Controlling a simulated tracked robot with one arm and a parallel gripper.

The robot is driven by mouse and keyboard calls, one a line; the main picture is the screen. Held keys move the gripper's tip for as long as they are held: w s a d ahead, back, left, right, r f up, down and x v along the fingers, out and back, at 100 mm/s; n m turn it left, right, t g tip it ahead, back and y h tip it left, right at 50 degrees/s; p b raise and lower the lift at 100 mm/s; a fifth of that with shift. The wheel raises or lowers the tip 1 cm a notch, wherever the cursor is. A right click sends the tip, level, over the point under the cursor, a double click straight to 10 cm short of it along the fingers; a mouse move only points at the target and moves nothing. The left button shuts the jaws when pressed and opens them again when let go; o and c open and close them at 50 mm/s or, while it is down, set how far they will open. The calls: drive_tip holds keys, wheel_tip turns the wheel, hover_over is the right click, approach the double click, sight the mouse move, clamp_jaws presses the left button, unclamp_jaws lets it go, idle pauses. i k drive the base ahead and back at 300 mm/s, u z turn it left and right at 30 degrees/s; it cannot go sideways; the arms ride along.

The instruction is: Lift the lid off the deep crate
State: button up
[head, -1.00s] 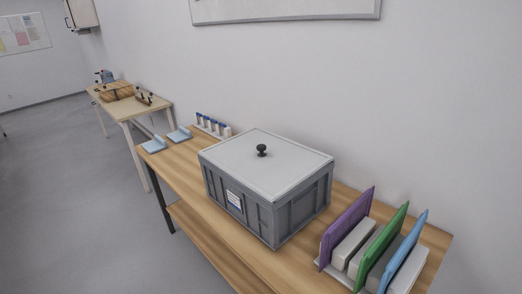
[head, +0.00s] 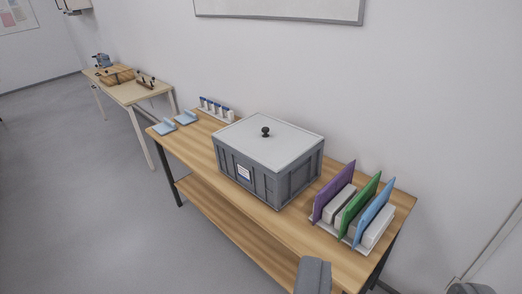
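The deep crate (head: 262,184) is a grey ribbed plastic box with a white label on its front side. It stands upright on the wooden table. Its flat light grey lid (head: 285,138) lies on top and covers the opening, so the inside is hidden. A dark round knob (head: 265,131) stands up from the middle of the lid. My gripper does not show in the head view. A grey piece at the bottom edge may be part of my own arm; I cannot tell.
The wooden table (head: 310,238) has a lower shelf. Right of the crate is a rack with purple (head: 333,191), green (head: 359,206) and blue (head: 374,213) panels. Behind left are blue-capped tubes (head: 217,108) and light blue holders (head: 185,118). A second table (head: 127,93) stands farther left.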

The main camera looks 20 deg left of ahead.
sight(270, 141)
drive_tip(key=k, duration=0.7)
drive_tip(key=u, duration=0.7)
drive_tip(key=i, duration=0.85)
drive_tip(key=u, duration=0.9)
drive_tip(key=i, duration=2.4)
drive_tip(key=z, duration=1.05)
drive_tip(key=i, duration=0.5)
drive_tip(key=z, duration=0.4)
drive_tip(key=k, duration=0.9)
drive_tip(key=z, duration=0.2)
drive_tip(key=i, duration=0.5)
drive_tip(key=u, duration=0.05)
